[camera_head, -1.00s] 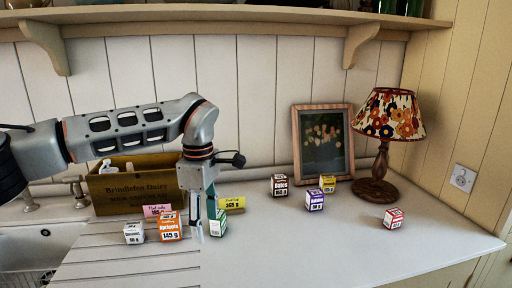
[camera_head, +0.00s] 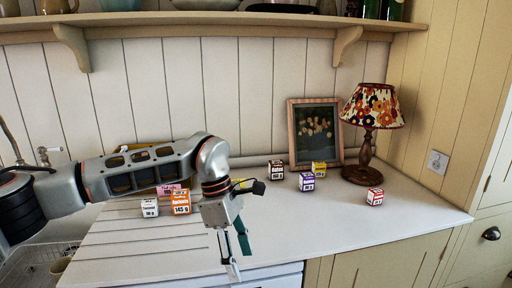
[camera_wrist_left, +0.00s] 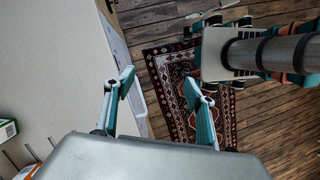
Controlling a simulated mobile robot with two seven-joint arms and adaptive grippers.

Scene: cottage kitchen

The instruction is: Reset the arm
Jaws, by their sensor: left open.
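My left arm reaches in from the left in the head view. My left gripper (camera_head: 238,258) hangs fingers-down in front of the counter's front edge, apart from the boxes. In the left wrist view the gripper (camera_wrist_left: 160,82) has its two teal fingers spread, with nothing between them. Past the fingers are the counter edge and the floor. My right gripper is in neither current view.
On the counter (camera_head: 330,215) stand a white box (camera_head: 149,208), orange box (camera_head: 181,203), dark box (camera_head: 276,170), purple box (camera_head: 307,182), yellow box (camera_head: 319,169), red box (camera_head: 375,197), picture frame (camera_head: 316,135) and lamp (camera_head: 366,150). A patterned rug (camera_wrist_left: 165,65) lies on the floor.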

